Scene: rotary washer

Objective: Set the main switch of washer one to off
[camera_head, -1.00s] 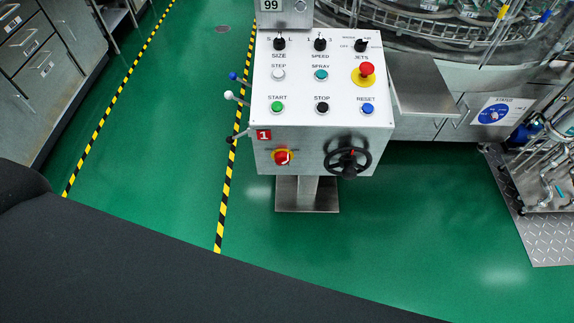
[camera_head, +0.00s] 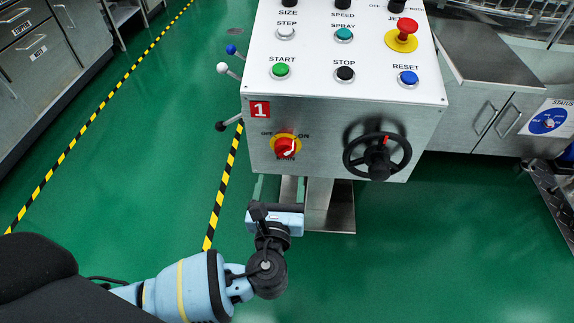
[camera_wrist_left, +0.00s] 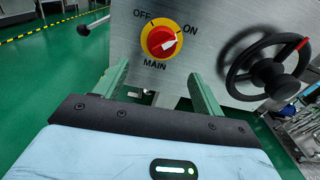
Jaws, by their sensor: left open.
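The main switch (camera_head: 285,146) is a red knob on a yellow plate on the front of the control box marked 1. In the left wrist view, the main switch (camera_wrist_left: 161,42) has OFF printed at its upper left and ON at its upper right. Its white pointer is turned toward ON. My left gripper (camera_head: 277,207) is below and in front of the box. In the left wrist view, the left gripper (camera_wrist_left: 158,72) has its two green fingers apart and empty, with the switch just beyond and above the gap, not touched. My right gripper is not seen.
A black handwheel (camera_head: 377,155) sticks out right of the switch. Levers with ball knobs (camera_head: 221,126) project from the box's left side. START (camera_head: 280,70), STOP (camera_head: 345,73) and RESET (camera_head: 408,77) buttons sit on top. The box stands on a metal pedestal (camera_head: 330,207).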

